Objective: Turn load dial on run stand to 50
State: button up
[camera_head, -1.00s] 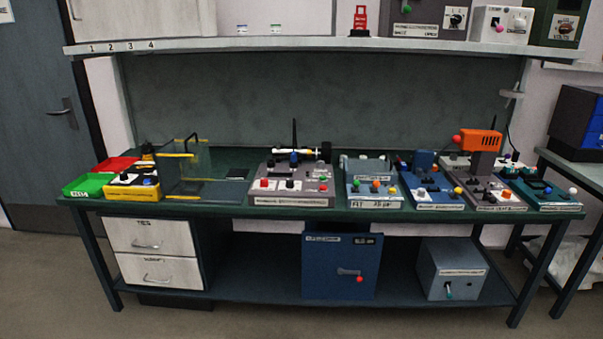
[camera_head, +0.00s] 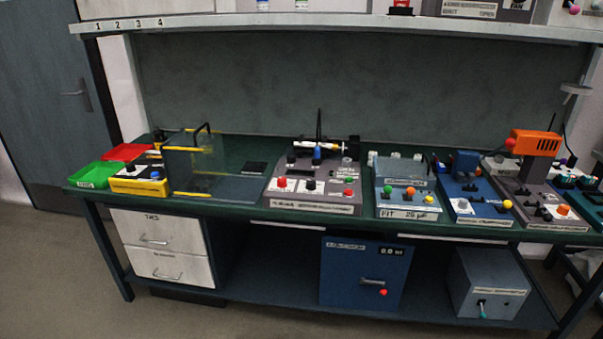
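No dial's setting is readable. My gripper is not in view.
The green bench (camera_head: 240,207) also holds red and green trays (camera_head: 95,175), a yellow box (camera_head: 139,185), a clear guard (camera_head: 195,164) and blue units (camera_head: 470,203). White drawers (camera_head: 160,250) and a blue cabinet (camera_head: 362,275) are below. Floor is clear at front left.

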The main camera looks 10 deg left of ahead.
aim_at(310, 183)
jog(key=u, duration=0.4)
jog(key=i, duration=0.55)
jog(key=u, duration=0.3)
